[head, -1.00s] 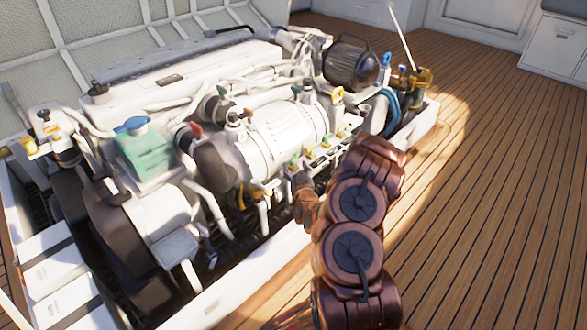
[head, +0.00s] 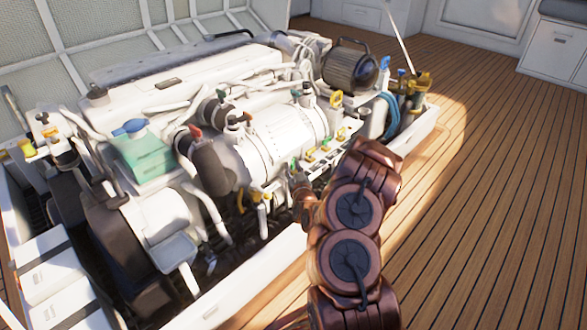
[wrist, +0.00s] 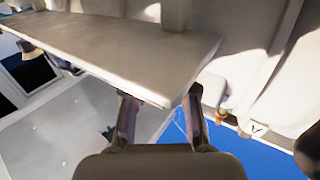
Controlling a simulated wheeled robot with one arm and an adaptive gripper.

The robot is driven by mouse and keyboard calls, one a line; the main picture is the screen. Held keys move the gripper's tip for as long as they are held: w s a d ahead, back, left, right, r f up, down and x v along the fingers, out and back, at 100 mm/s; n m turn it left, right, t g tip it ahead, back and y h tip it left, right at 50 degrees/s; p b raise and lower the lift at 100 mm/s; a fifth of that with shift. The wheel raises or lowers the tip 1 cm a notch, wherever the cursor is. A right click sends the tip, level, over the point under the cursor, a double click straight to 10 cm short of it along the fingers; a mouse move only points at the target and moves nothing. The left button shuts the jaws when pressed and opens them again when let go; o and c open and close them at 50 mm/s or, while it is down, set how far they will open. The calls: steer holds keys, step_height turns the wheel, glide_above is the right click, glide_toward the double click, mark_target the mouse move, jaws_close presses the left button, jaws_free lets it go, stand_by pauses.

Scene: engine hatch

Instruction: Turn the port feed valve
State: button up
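The engine (head: 270,140) carries several coloured valve handles, and I cannot tell which is the port feed valve. A row of small green and yellow handles (head: 322,149) sits on a pale rail at the engine's near side. A yellow handle (head: 335,99) stands behind that row, and a red one (head: 195,131) is to the left. My gripper (head: 299,188) is low beside the rail, mostly hidden by the arm in the head view. In the wrist view its two fingers (wrist: 160,112) are apart with no valve handle between them. A pale plate edge (wrist: 135,65) lies close ahead of the fingers.
A green tank with a blue cap (head: 143,156) is at the left of the engine. A white hatch coaming (head: 240,277) runs along the near edge. Blue hose (head: 392,112) and brass fittings are at the far right. The wooden deck (head: 480,220) at right is clear.

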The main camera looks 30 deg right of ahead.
steer(key=shift+d, duration=0.1)
jaws_close()
steer(key=shift+r+p, duration=0.15)
steer(key=shift+p, duration=0.45)
steer(key=n+y+p, duration=0.1)
steer(key=p, duration=0.1)
steer(key=n+y+p, duration=0.1)
steer(key=y+p, duration=0.1)
steer(key=shift+s+d+r+t, duration=0.1)
steer(key=shift+d+r+t, duration=0.05)
steer(key=shift+t, duration=0.25)
steer(key=n+y+p, duration=0.2)
steer(key=y, duration=0.1)
steer(key=n+y+p, duration=0.2)
steer(key=y+p, duration=0.1)
steer(key=y, duration=0.1)
steer(key=shift+d+p, duration=0.1)
steer(key=shift+p, duration=0.2)
steer(key=shift+d+f+n+g+y, duration=0.1)
steer(key=shift+f+n+g+y, duration=0.15)
steer(key=shift+n+y, duration=0.65)
steer(key=shift+f+n+g+y, duration=0.15)
steer(key=shift+n+g+y, duration=0.6)
steer(key=shift+n+y, duration=0.6)
steer(key=shift+d+n+g+y+b, duration=0.15)
steer(key=shift+n+g+y+b, duration=0.55)
steer(key=shift+y, duration=0.65)
steer(key=shift+w+n+g+y+b, duration=0.2)
steer(key=shift+n+g+y+b, duration=0.25)
steer(key=shift+g+y+b, duration=0.2)
